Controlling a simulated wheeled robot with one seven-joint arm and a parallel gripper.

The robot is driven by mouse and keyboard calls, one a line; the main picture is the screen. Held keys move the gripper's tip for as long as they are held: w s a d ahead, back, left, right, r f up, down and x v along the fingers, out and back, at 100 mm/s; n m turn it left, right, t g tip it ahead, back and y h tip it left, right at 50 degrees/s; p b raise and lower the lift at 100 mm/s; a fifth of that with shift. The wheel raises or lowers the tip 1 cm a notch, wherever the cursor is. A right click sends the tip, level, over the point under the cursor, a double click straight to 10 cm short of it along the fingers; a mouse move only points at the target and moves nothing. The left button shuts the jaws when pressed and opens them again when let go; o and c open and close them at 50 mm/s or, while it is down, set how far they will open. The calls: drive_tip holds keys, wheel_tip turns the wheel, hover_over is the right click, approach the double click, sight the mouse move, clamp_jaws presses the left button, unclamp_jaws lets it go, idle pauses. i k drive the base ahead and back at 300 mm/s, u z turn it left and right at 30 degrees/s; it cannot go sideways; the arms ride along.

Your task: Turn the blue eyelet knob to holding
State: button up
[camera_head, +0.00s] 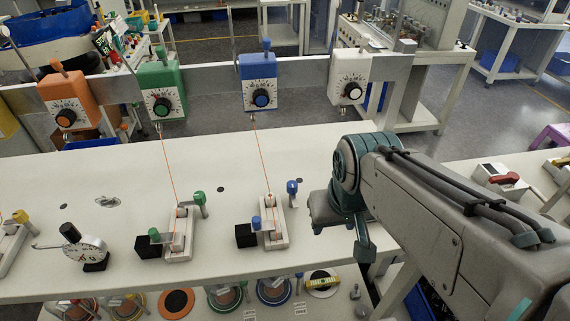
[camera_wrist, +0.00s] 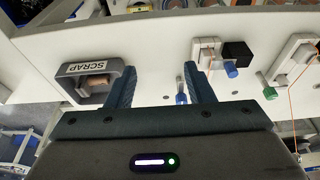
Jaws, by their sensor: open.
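A white eyelet block (camera_head: 273,228) stands on the bench in the head view, with a blue knob (camera_head: 256,222) on its left side and a taller blue-topped post (camera_head: 292,187) at its back right. I cannot tell for sure which is the eyelet knob. In the wrist view the block (camera_wrist: 205,52), side knob (camera_wrist: 231,69) and post (camera_wrist: 181,97) show; the post appears between the fingers, close to the right one. My gripper (camera_wrist: 160,72) is open and empty. In the head view my gripper (camera_head: 342,236) is right of the block, apart from it.
A grey bin marked SCRAP (camera_wrist: 95,80) lies by the left finger in the wrist view. A black cube (camera_head: 246,236) adjoins the block. An orange thread rises to the blue dial box (camera_head: 258,82). A similar green-knobbed block (camera_head: 182,238) stands to the left.

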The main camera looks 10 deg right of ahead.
sight(291, 185)
drive_tip(key=k, duration=1.3)
drive_tip(key=u, duration=0.65)
drive_tip(key=i, duration=1.35)
drive_tip(key=z, duration=0.65)
